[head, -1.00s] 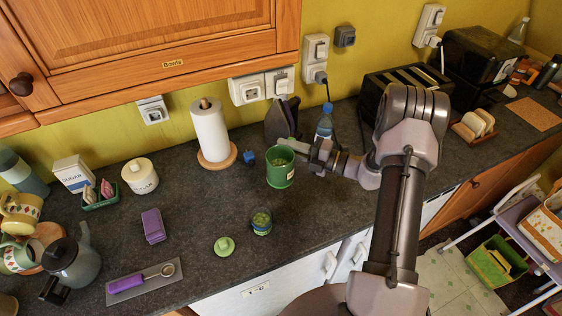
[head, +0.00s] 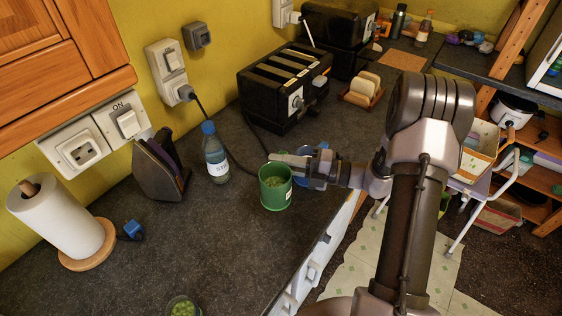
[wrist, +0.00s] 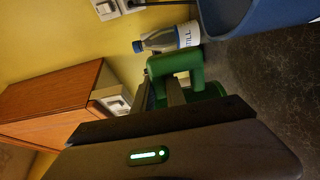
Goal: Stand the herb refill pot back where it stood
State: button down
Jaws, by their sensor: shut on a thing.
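The herb refill pot (head: 275,190) is a green pot with green contents and a small pale label, upright in the head view over the counter, to the right of the water bottle. I cannot tell whether its base touches the counter. My gripper (head: 292,161) reaches it from the right and is shut on it near the rim. In the wrist view the pot's green handle (wrist: 176,62) shows between the fingers, and the rest of the pot is mostly hidden by my gripper.
A water bottle (head: 214,155) stands left of the pot, with an iron (head: 160,168) beyond. A black toaster (head: 284,88) stands behind. A blue item (head: 313,181) is partly hidden behind my gripper and shows large in the wrist view (wrist: 250,14). A glass jar (head: 184,306) stands at front left.

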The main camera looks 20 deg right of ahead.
aim_at(280, 181)
jog(key=shift+p, duration=0.3)
notch_tip(280, 181, down, 6)
jog(key=b, duration=0.3)
jog(key=shift+r, duration=0.1)
jog(key=shift+p, duration=0.35)
dwell(0.3)
jog(key=shift+f+b, duration=0.45)
jog(key=shift+f, duration=0.2)
dwell(1.0)
jog(key=c, duration=1.3)
grip_release()
